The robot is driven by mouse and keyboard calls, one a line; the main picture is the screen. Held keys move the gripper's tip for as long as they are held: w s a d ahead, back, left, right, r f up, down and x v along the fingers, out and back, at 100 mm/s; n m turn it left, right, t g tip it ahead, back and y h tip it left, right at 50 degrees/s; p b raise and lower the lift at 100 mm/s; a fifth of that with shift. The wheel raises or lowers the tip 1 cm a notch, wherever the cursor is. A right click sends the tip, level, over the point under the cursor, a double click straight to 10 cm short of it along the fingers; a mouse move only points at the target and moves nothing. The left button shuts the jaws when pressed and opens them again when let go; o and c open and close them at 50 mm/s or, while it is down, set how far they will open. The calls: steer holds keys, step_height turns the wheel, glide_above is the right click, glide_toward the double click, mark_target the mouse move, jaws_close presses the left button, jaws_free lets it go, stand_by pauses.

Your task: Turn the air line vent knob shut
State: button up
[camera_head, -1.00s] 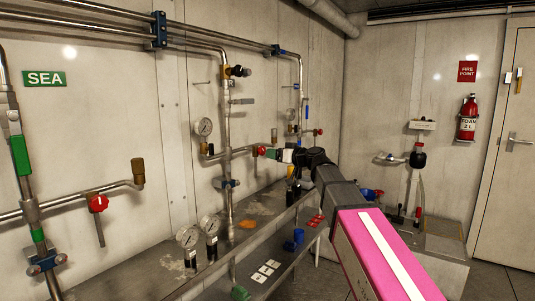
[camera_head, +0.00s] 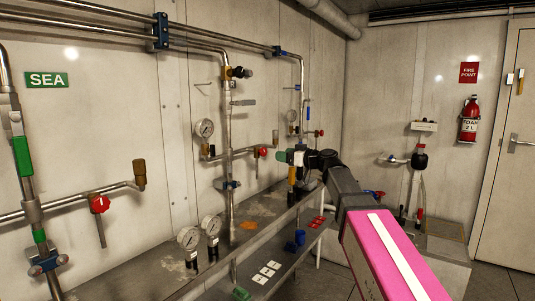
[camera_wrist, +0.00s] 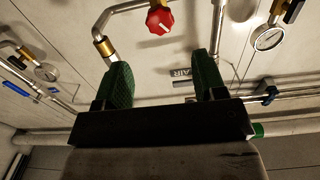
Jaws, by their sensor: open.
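A red knob (camera_head: 263,152) sits on the side branch of the middle pipe line in the head view. A sign reading AIR (camera_wrist: 182,72) is on the wall beyond my fingers. My gripper (camera_head: 285,157) is to the right of the red knob in the head view and apart from it. In the wrist view my gripper (camera_wrist: 158,78) has its two green fingers wide apart, with nothing between them.
Other red knobs are on the near line (camera_head: 99,204) and far line (camera_head: 320,133).

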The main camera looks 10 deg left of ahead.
mark_target(265, 151)
steer(key=x, duration=1)
steer(key=shift+w+a, duration=0.15)
steer(key=shift+a, duration=0.2)
steer(key=c, duration=0.9)
